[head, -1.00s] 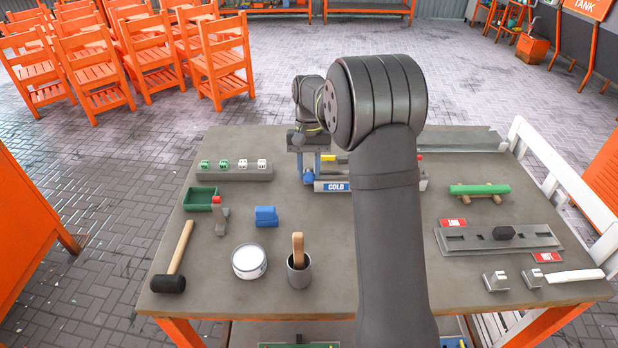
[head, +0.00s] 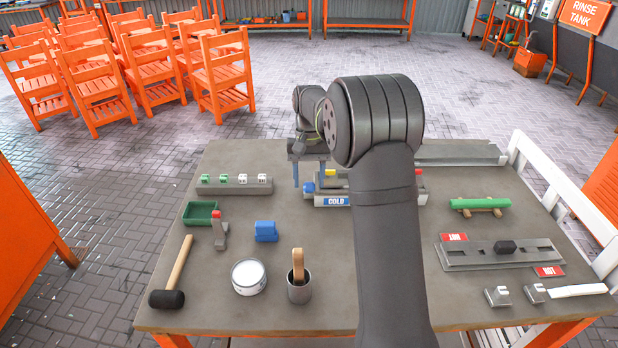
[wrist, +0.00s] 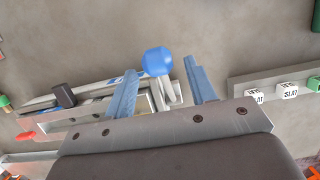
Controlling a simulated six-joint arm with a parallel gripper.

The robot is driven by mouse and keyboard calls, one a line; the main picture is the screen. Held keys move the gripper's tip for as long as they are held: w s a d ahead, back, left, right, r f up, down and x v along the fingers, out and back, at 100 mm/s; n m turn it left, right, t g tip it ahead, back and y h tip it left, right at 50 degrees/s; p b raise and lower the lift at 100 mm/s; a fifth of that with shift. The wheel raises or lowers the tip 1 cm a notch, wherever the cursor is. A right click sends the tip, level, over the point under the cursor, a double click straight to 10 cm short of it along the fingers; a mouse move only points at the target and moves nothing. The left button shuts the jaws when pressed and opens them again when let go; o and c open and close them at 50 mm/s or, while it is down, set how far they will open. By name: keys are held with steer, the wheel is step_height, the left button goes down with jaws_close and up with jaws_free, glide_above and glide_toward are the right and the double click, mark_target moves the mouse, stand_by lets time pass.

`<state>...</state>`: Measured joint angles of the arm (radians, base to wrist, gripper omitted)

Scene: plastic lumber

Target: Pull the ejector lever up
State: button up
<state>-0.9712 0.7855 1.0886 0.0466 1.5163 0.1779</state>
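A lever with a round blue knob (wrist: 158,61) and a pale stem rises from the grey press marked COLD (head: 360,200). In the head view the blue knob (head: 309,187) shows at the press's left end. My gripper (head: 309,172) is open above that end, its two blue fingers spread apart. In the wrist view the knob and stem lie between the open fingers (wrist: 160,90), closer to the left one, with space on both sides. My arm hides part of the press.
A grey block with several green and white dice (head: 235,185) lies left of the press. A green tray (head: 201,213), a red-topped lever (head: 220,232) and a blue block (head: 266,232) stand nearer. A slotted rail (head: 490,254) lies right.

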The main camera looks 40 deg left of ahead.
steer(key=v, duration=1.7)
steer(key=shift+r, duration=0.15)
steer(key=shift+a, duration=0.1)
steer(key=x, duration=1.7)
steer(key=shift+s, duration=0.1)
